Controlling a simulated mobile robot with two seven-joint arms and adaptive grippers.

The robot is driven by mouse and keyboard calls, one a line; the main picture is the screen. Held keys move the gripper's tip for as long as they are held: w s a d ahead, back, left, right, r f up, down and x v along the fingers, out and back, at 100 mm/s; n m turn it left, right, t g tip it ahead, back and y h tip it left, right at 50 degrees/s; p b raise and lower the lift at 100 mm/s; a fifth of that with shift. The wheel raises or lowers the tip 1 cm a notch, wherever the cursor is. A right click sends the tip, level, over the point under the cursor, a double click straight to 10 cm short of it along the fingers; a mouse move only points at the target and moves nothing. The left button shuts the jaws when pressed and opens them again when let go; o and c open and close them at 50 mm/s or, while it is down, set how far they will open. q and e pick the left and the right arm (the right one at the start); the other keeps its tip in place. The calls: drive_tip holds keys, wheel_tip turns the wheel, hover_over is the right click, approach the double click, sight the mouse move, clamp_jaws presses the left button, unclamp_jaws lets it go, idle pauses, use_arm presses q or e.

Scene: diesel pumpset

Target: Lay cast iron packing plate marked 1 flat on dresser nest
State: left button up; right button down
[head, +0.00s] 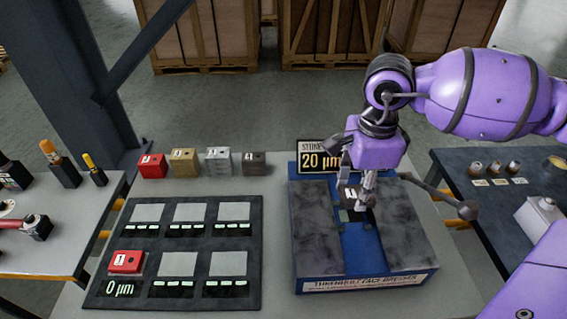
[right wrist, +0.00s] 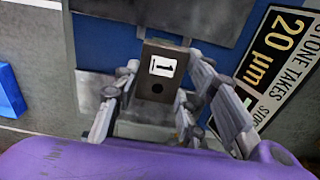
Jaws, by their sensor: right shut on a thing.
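My right gripper (head: 357,197) is shut on a dark grey-brown plate marked 1 (head: 350,193), holding it over the blue dresser (head: 365,262). In the right wrist view the plate (right wrist: 157,88) shows its white label and a dark round hole between the fingers (right wrist: 158,95). The dresser has two mottled grey slabs with a blue channel between them. A dark patch in that channel lies just below the plate, partly hidden by the fingers. Whether the plate touches the dresser I cannot tell. My left gripper is not in view.
A sign reading 20 µm (head: 318,161) stands behind the dresser. Left of it is a dark tray (head: 172,292) with grey pads and a red block (head: 126,262). Red, brass, silver and dark blocks (head: 254,163) line the bench back. Side tables hold tools and small pots.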

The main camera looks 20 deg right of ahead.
drive_tip(key=shift+f+b, duration=0.35)
drive_tip(key=shift+f, duration=0.45)
drive_tip(key=shift+f+b, duration=0.75)
drive_tip(key=shift+f, duration=0.75)
drive_tip(key=shift+f, duration=0.2)
